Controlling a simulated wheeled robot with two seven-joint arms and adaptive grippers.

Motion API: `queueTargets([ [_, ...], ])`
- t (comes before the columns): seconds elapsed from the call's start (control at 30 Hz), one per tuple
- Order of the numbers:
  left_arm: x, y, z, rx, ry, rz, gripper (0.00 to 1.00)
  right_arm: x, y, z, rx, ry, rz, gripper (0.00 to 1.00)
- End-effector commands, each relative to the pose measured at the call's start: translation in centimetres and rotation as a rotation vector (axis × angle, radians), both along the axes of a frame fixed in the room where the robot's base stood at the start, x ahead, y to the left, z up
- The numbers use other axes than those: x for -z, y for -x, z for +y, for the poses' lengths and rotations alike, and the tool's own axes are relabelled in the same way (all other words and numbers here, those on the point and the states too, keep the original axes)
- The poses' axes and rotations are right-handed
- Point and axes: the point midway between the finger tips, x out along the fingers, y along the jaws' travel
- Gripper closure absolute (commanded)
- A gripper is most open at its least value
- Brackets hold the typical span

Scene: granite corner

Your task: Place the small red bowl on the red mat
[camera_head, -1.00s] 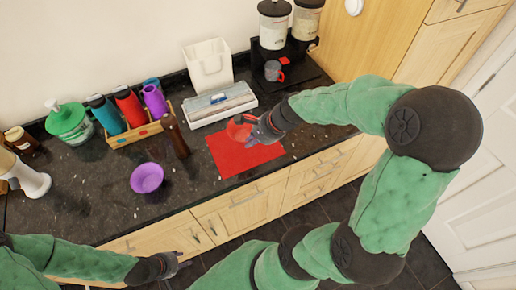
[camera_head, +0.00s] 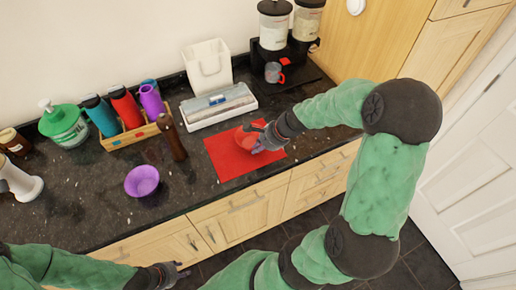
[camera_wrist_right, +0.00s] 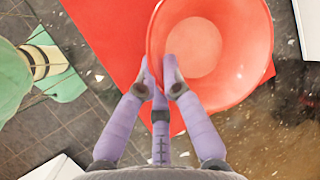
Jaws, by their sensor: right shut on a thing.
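The small red bowl (camera_head: 243,138) is over the red mat (camera_head: 226,168), near its upper part in the head view. My right gripper (camera_head: 260,148) is shut on the bowl's rim. The right wrist view shows the bowl (camera_wrist_right: 248,45) tilted, with the fingertips (camera_wrist_right: 160,75) at its near rim and the mat (camera_wrist_right: 105,40) behind it. I cannot tell whether the bowl touches the mat. My left gripper (camera_head: 182,270) looks open and is empty, low in front of the drawers, away from the bowl and mat.
A brown bottle (camera_head: 171,138) stands left of the mat, and a purple bowl (camera_head: 142,181) further left. A white box (camera_head: 218,106) lies behind the mat. A grey mug (camera_head: 273,72) is by the dispensers. The counter's front edge is close below the mat.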

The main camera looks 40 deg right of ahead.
Motion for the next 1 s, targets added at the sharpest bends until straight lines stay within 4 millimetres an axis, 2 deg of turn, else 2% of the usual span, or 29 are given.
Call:
queueTargets([
  [0.17, 0.3, 0.0, 0.0, 0.0, 0.0, 0.0, 0.6, 0.3, 0.0, 0.0, 0.0, 0.0, -0.001, 1.0],
  [0.27, 0.2, 0.0, 0.0, 0.0, 0.0, 0.0, 0.6, 0.3, 0.0, 0.0, 0.0, 0.0, 0.0, 0.72],
  [0.3, 0.2, 0.0, 0.0, 0.0, 0.0, 0.0, 0.6, 0.3, 0.0, 0.0, 0.0, 0.0, 0.0, 0.68],
  [0.6, 0.2, 0.0, 0.0, 0.0, 0.0, 0.0, 0.6, 0.2, 0.0, 0.0, 0.0, 0.0, 0.0, 0.68],
  [0.73, -0.2, 0.0, 0.0, 0.0, 0.0, 0.0, 0.6, -0.4, 0.1, 0.0, 0.001, 0.001, -0.001, 0.68],
  [1.0, -1.9, 0.0, 0.0, 0.0, 0.0, 0.0, 0.6, -4.6, 2.1, -1.5, 0.003, 0.004, -0.003, 0.68],
])
